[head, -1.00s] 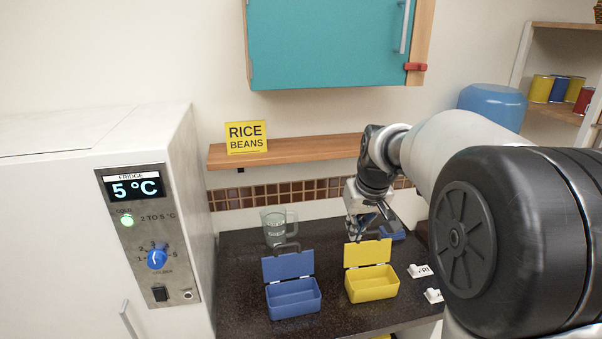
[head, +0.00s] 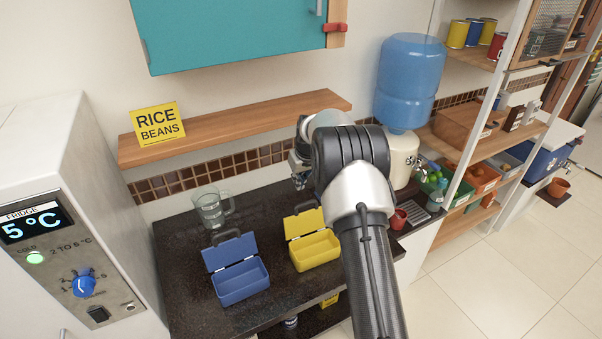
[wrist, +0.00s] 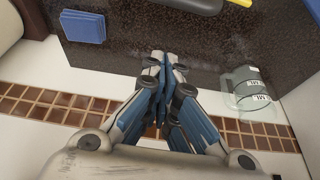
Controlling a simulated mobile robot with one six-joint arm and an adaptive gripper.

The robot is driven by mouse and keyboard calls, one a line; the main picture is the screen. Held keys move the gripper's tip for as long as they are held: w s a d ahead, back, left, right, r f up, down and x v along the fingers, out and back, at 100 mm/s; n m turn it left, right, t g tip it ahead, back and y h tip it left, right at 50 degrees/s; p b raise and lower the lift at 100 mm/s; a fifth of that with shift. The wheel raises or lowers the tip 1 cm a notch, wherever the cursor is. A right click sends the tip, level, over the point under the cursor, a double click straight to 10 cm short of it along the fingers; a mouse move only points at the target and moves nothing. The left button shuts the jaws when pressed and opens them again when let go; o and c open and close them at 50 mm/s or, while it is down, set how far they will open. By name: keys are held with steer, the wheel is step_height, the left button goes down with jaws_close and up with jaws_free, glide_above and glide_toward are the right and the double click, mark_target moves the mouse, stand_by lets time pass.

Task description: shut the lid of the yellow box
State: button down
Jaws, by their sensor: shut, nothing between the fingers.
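The yellow box (head: 316,252) stands on the dark counter in the head view, empty inside. Its yellow lid (head: 304,223) is raised at the back, tilted up and open. My gripper (wrist: 160,62) shows in the wrist view with its fingers together and nothing between them. In the head view my gripper (head: 300,180) is behind and above the yellow lid, near the wall, partly hidden by my arm. No contact between gripper and lid shows.
A blue box (head: 240,282) with its lid up stands left of the yellow one. A glass jug (head: 210,208) stands behind it, also in the wrist view (wrist: 250,90). A wooden shelf (head: 240,125) juts from the wall above the counter. A water dispenser (head: 408,85) stands right.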

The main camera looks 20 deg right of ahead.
steer(key=shift+s+f, duration=1.3)
steer(key=shift+s, duration=0.2)
steer(key=shift+b, duration=0.5)
